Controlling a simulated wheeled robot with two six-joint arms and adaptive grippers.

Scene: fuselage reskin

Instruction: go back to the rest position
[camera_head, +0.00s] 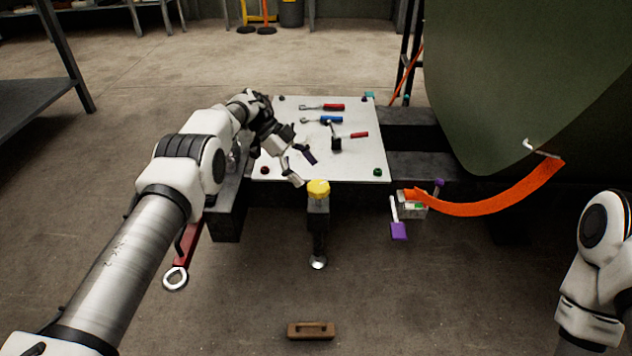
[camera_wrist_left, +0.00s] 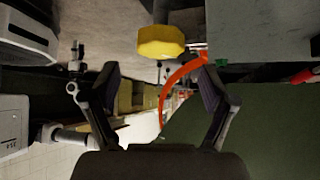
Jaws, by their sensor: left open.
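My left gripper (camera_head: 303,168) is open and empty above the front part of the pale board (camera_head: 360,155). Its tips are just behind and left of a yellow-topped tool (camera_head: 318,188). In the left wrist view the two fingers (camera_wrist_left: 160,95) are spread apart with nothing between them, and the yellow top (camera_wrist_left: 160,40) shows beyond them. My right arm shows only as a white link at the right edge of the head view; its gripper is outside that view.
Red- and blue-handled tools (camera_head: 330,119) lie on the board. A wooden block (camera_head: 311,330) is on the floor in front.

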